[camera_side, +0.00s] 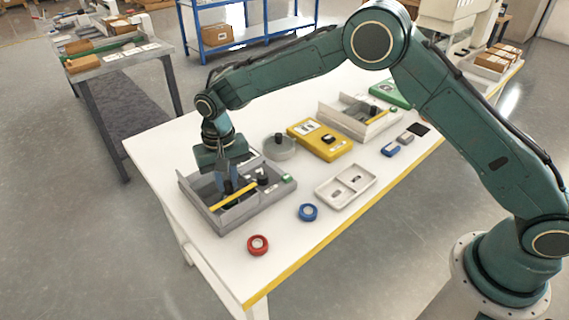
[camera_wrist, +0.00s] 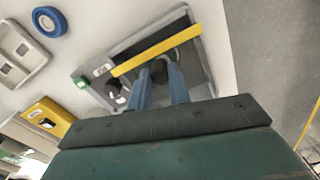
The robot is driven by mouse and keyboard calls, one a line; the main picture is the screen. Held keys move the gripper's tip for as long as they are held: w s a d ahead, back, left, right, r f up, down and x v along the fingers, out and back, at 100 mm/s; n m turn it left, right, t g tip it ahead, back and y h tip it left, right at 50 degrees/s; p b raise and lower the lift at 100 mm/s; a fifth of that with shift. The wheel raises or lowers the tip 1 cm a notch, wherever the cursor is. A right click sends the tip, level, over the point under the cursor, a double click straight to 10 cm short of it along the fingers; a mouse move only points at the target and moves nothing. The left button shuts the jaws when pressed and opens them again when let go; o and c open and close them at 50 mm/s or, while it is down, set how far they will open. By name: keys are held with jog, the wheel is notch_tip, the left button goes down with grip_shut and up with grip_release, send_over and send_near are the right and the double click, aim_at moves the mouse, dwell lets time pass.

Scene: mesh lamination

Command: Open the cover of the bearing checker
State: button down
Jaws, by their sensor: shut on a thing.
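The bearing checker (camera_side: 258,218) is a low grey box at the left end of the white table. A yellow bar (camera_side: 233,198) runs across its cover, and a black knob (camera_side: 262,178) and a small green button (camera_side: 287,178) are on its right part. My gripper (camera_side: 229,186) reaches down over it, with its blue fingers shut on a dark knob (camera_wrist: 158,72) beside the yellow bar. In the wrist view the checker (camera_wrist: 206,72) lies beneath the fingers, which hide part of it. The cover looks closed or nearly so; its exact angle is unclear.
A red ring (camera_side: 258,245), a blue ring (camera_side: 308,212) and a white two-compartment tray (camera_side: 346,186) lie in front and right. A grey round dish (camera_side: 280,149), a yellow box (camera_side: 319,141) and a pale open-topped fixture (camera_side: 350,120) stand behind and right.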

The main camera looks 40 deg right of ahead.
aim_at(211, 174)
jog(key=shift+w+r, duration=0.1)
jog(key=shift+w, duration=4)
jog(key=c, duration=1.3)
grip_release()
notch_tip(211, 174, up, 14)
